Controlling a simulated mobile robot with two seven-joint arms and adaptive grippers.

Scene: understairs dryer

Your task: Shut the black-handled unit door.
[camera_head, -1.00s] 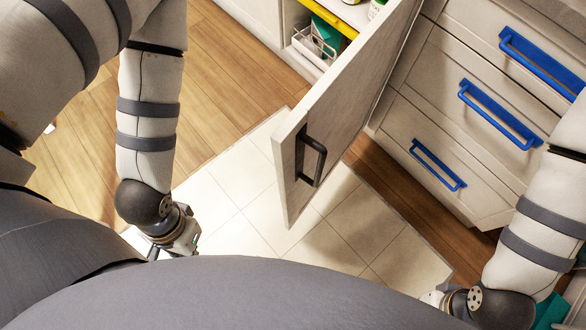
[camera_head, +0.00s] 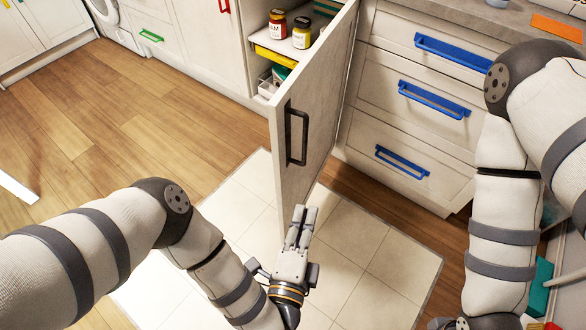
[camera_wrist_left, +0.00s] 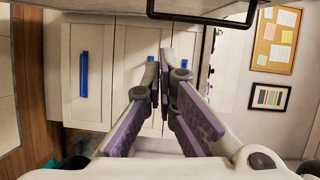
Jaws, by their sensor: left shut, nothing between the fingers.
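The grey unit door (camera_head: 318,95) with the black handle (camera_head: 297,136) stands wide open, swung out from the unit over the tiled floor patch. My left gripper (camera_head: 305,210) is shut and empty, low by the door's bottom edge and below the handle, on the side facing the blue-handled drawers. In the left wrist view, the fingers (camera_wrist_left: 165,65) are together, and the black handle (camera_wrist_left: 202,20) shows at the top edge, apart from them. Whether the gripper touches the door is unclear. My right arm hangs at the right; its fingers are out of frame.
The open unit holds jars (camera_head: 277,25) on a shelf and a yellow-fronted drawer (camera_head: 275,58) that sits near the opening. Drawers with blue handles (camera_head: 433,98) stand right of the door.

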